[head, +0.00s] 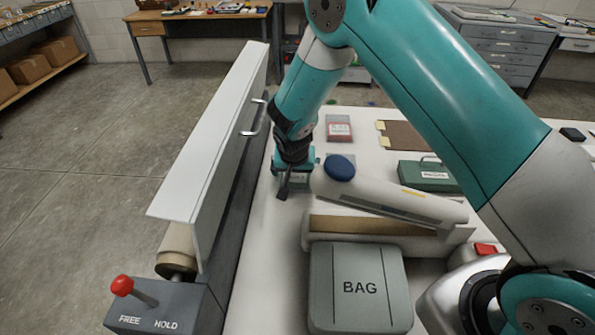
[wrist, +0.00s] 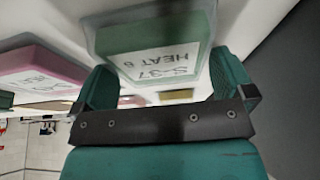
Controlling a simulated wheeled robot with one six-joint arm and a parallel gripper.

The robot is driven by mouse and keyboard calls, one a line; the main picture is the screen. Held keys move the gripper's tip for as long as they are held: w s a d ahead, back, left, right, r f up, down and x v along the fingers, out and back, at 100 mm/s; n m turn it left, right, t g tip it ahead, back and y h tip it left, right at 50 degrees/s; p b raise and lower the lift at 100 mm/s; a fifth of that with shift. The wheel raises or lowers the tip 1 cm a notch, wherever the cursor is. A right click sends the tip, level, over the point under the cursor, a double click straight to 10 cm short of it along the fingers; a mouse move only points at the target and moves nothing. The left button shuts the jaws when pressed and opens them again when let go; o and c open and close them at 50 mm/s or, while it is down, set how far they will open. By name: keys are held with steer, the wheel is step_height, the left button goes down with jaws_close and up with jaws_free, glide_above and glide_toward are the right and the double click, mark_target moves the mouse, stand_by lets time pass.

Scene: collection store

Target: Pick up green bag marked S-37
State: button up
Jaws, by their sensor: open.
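The green bag marked S-37 (wrist: 155,62) shows upside down at the top middle of the wrist view, with a white label reading S-37 and HEAT. My gripper (wrist: 168,82) is open, its teal fingers on either side of the view with the bag lying ahead of the gap. The right finger overlaps the bag's edge in the picture; I cannot tell whether they touch. In the head view my gripper (head: 293,178) points down over the white table near the long white guard, and hides most of the bag.
A red labelled bag (head: 339,128) lies behind and right, also in the wrist view (wrist: 38,82). A white guard (head: 215,150) stands close on the left. A blue knob (head: 340,167) on a pale long machine arm is close right. A grey BAG box (head: 360,290) is in front.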

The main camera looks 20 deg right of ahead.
steer(key=shift+f, duration=0.15)
stand_by(0.4)
steer(key=c, duration=0.8)
